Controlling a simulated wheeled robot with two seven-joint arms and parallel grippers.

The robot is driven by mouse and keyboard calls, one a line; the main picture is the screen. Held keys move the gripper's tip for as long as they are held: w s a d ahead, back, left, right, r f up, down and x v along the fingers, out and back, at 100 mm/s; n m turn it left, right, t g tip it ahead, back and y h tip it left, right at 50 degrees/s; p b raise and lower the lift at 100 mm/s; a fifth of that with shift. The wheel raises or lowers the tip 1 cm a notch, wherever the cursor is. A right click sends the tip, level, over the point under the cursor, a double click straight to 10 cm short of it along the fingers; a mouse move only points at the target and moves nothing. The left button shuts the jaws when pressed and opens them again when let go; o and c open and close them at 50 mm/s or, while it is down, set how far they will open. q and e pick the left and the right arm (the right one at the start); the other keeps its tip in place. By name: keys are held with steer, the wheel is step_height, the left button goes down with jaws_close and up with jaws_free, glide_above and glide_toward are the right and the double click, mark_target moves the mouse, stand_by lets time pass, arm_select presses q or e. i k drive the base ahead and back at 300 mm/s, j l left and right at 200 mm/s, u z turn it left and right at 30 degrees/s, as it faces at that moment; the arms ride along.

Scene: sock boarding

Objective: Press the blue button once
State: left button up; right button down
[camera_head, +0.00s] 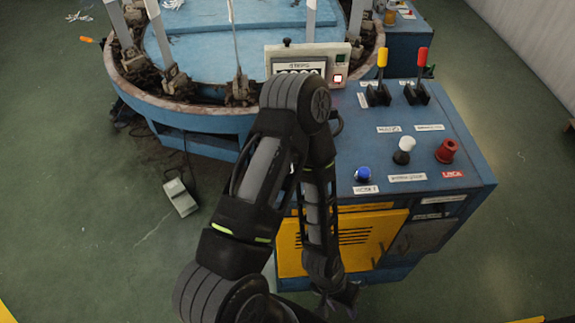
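The blue button (363,174) is a small round knob on the top of the blue control cabinet, near its front left edge, with a white label just below it. My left arm comes in from the bottom, bends near the display panel and hangs down in front of the cabinet. My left gripper (338,299) is low before the yellow vent panel, well below the button and apart from it. It is dark and small, so its finger opening is unclear. My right gripper is not in view.
The blue cabinet top (455,180) also carries a white knob (404,147), a red knob (447,150), and yellow (382,62) and red (421,60) levers. A display panel (342,65) and round machine (190,110) stand behind. A grey pedal (180,197) lies on the floor.

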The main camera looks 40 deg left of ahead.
mark_target(364, 171)
steer(key=k+j, duration=0.1)
steer(key=j, duration=0.7)
steer(key=k+j, duration=0.15)
steer(key=j, duration=0.3)
steer(key=k+j, duration=0.1)
steer(key=j, duration=0.3)
